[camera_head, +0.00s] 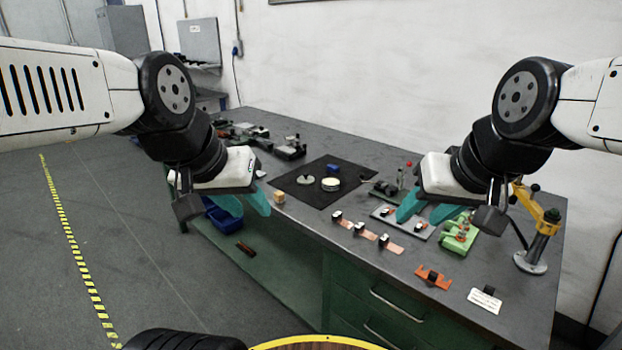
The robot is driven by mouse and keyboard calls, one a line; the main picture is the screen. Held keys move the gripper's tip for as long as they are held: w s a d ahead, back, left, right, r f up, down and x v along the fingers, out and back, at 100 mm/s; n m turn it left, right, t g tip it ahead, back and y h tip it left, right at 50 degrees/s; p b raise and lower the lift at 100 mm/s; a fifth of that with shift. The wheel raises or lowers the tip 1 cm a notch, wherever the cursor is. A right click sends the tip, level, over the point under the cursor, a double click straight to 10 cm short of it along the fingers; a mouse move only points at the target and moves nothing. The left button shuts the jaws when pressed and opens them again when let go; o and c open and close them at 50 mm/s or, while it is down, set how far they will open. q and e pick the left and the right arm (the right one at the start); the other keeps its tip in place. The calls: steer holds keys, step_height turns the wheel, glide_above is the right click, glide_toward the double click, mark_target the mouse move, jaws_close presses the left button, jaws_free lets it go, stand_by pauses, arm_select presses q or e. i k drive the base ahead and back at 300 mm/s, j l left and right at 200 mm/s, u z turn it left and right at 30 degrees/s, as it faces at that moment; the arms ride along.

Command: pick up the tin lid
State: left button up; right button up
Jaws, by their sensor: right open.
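A small round pale-grey lid-like disc with a dark knob on top (305,179) lies on the black mat (320,200) on the table. It looks like the tin lid, though it is small in view. A round cream-white tin-like piece (331,185) sits just right of it, apart from it. My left gripper (262,200) hangs to the left of the mat, its teal fingers seen nearly edge-on, so its opening is unclear. My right gripper (425,212) is open and empty, over the table to the right of the mat. Neither gripper touches the disc.
A small tan block (279,197) lies by the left gripper. Copper pieces (364,232), an orange bracket (433,278), a green fixture (459,235) and a yellow-armed stand (540,235) occupy the right side.

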mark_target(306, 179)
steer(key=i+j+z, duration=0.65)
steer(key=i+j, duration=0.15)
steer(key=i+j+z, duration=0.35)
steer(key=j, duration=0.15)
